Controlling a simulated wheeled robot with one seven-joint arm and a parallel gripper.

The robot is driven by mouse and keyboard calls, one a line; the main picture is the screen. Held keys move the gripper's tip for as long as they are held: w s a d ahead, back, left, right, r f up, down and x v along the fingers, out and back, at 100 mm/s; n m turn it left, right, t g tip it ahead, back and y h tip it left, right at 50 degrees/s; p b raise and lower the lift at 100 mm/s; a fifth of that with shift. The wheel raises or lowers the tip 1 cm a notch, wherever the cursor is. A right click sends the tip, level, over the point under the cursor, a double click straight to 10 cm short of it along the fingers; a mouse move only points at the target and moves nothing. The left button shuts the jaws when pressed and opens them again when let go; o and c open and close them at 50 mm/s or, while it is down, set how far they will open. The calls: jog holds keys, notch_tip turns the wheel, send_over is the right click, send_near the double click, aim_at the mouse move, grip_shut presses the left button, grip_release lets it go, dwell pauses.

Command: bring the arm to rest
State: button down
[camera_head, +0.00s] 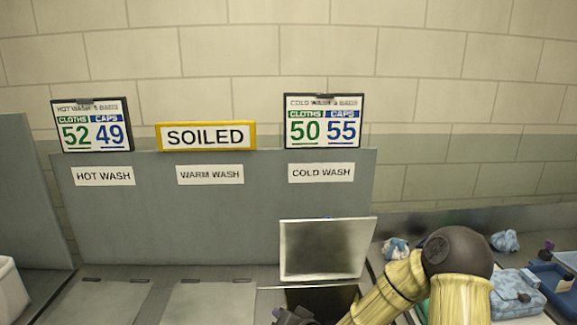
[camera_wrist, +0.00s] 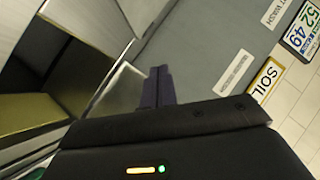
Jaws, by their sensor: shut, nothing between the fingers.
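My gripper (camera_head: 293,317) shows at the bottom edge of the head view, partly cut off, near the front left of the open COLD WASH hatch (camera_head: 320,298). In the wrist view the two dark fingers (camera_wrist: 158,86) are together with nothing between them. They point toward the grey panel with the wash labels. My arm reaches in from the lower right of the head view, bent at a dark joint.
The COLD WASH lid (camera_head: 323,249) stands raised. The HOT WASH lid (camera_head: 103,302) and WARM WASH lid (camera_head: 209,302) lie flat. A SOILED sign (camera_head: 206,136) tops the grey panel (camera_head: 215,205). Blue-white cloth bundles (camera_head: 505,241) and a light-blue bag (camera_head: 515,290) lie at right.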

jog(key=s+d+r+n+g+h, duration=0.1)
jog(key=s+d+r+g+h, duration=0.2)
jog(key=s+d, duration=0.5)
jog(key=s+d+r+n+g+h, duration=0.1)
jog(key=s+d+g+h, duration=0.3)
jog(key=s+d, duration=0.5)
jog(key=s+r+g, duration=0.1)
jog(key=s, duration=0.3)
jog(key=shift+r+n+g, duration=0.3)
jog(key=shift+r+n, duration=0.1)
jog(key=shift+w, duration=0.1)
